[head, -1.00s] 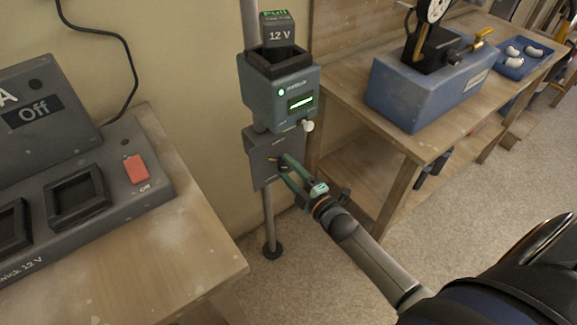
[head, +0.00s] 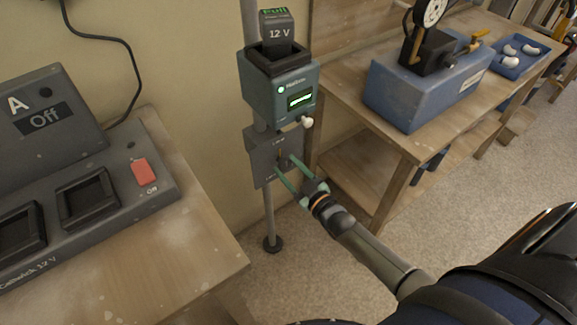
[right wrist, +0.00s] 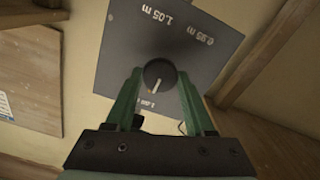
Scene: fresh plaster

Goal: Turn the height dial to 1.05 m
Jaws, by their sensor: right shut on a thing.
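The height dial is a dark round knob (right wrist: 159,72) with a pale pointer line, on a grey plate (head: 259,146) fixed to the upright pole. In the right wrist view the plate's labels appear upside down: 1.05 m and 0.95 m above the knob, and a third, partly hidden label below it. The pointer line points down and slightly left in that view, towards this lower label. My right gripper (head: 283,163) is shut on the knob, with one green finger on each side; it also shows in the right wrist view (right wrist: 159,76). My left gripper is out of view.
Above the plate, a teal unit (head: 276,98) with a lit green display holds a 12 V battery (head: 277,30). A bench with a grey charger (head: 45,117) stands at left. A workbench with a blue box (head: 420,97) stands close to my right arm.

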